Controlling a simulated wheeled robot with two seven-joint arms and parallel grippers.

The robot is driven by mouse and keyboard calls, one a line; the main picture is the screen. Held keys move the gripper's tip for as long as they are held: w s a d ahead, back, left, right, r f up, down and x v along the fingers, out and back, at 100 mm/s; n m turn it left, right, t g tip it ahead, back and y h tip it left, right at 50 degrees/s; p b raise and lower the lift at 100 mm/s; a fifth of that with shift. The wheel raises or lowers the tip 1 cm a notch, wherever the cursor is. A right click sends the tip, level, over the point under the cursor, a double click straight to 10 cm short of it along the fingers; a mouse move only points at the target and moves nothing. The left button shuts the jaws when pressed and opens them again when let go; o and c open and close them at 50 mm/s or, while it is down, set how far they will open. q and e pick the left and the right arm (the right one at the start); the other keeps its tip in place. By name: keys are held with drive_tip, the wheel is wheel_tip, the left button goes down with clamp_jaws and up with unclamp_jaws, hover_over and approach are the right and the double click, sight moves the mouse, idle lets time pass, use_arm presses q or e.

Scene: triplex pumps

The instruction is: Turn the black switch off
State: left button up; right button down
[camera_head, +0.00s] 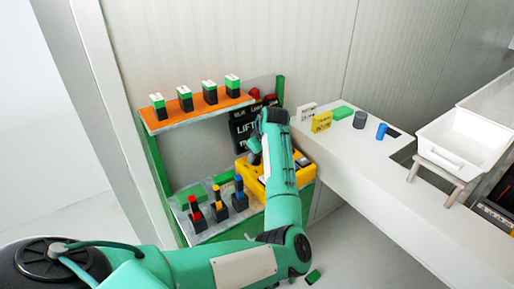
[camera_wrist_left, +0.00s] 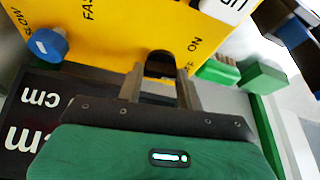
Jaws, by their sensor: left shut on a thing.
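The black switch (camera_wrist_left: 160,62) is on the yellow control box (camera_wrist_left: 120,35) in the left wrist view, beside the printed word ON and a partly hidden second label. My left gripper (camera_wrist_left: 160,82) has one finger on each side of the switch and is shut on it. The fingers hide part of the switch, so its exact position is hard to tell. In the head view the yellow box (camera_head: 248,178) stands on the lower shelf. My left gripper (camera_head: 256,152) is at its top, mostly hidden by my own arm. My right gripper is not in view.
A blue knob (camera_wrist_left: 46,44) sits on the box near SLOW and FAST. Red, yellow and blue levers (camera_head: 239,192) stand left of the box. An orange shelf (camera_head: 163,122) holds several green-topped black blocks above. A white counter (camera_head: 370,180) with small items lies right.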

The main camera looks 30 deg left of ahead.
use_arm(q)
drive_tip(key=shift+m+t+p, duration=0.4)
drive_tip(key=shift+m+p, duration=0.6)
drive_tip(key=shift+p, duration=0.05)
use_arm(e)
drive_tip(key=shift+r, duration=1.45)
use_arm(q)
drive_tip(key=o, duration=1)
drive_tip(key=shift+r, duration=0.1)
drive_tip(key=shift+b+v, duration=1.5)
drive_tip(key=shift+v, duration=5.35)
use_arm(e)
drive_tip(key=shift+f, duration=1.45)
use_arm(q)
drive_tip(key=shift+s, duration=0.1)
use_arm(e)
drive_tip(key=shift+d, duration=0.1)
